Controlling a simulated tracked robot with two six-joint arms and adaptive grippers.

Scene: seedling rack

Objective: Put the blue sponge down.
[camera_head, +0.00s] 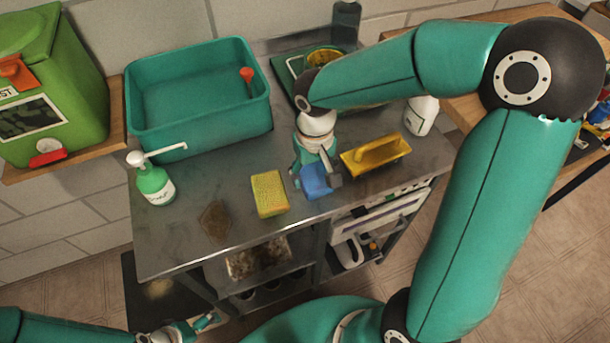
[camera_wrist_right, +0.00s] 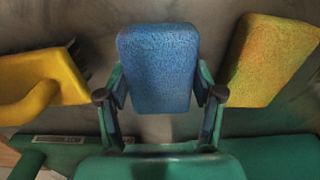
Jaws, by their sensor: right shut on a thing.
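The blue sponge (camera_head: 316,181) is at the front part of the metal counter, between the yellow sponge and the yellow brush. My right gripper (camera_head: 318,172) is shut on it from above. In the right wrist view the blue sponge (camera_wrist_right: 158,66) sits between the two fingers of the right gripper (camera_wrist_right: 160,98), one on each side. Whether its underside touches the counter is hard to tell. My left gripper (camera_head: 208,321) is low at the bottom of the head view, away from the counter top, too small to read its fingers.
A yellow sponge (camera_head: 269,194) lies left of the blue one, a yellow brush (camera_head: 376,155) right. A brown stain-like patch (camera_head: 214,221) is further left. A soap bottle (camera_head: 155,184), teal basin (camera_head: 198,95) and white bottle (camera_head: 421,115) stand behind. The metal counter (camera_head: 180,238) has bare room at front left.

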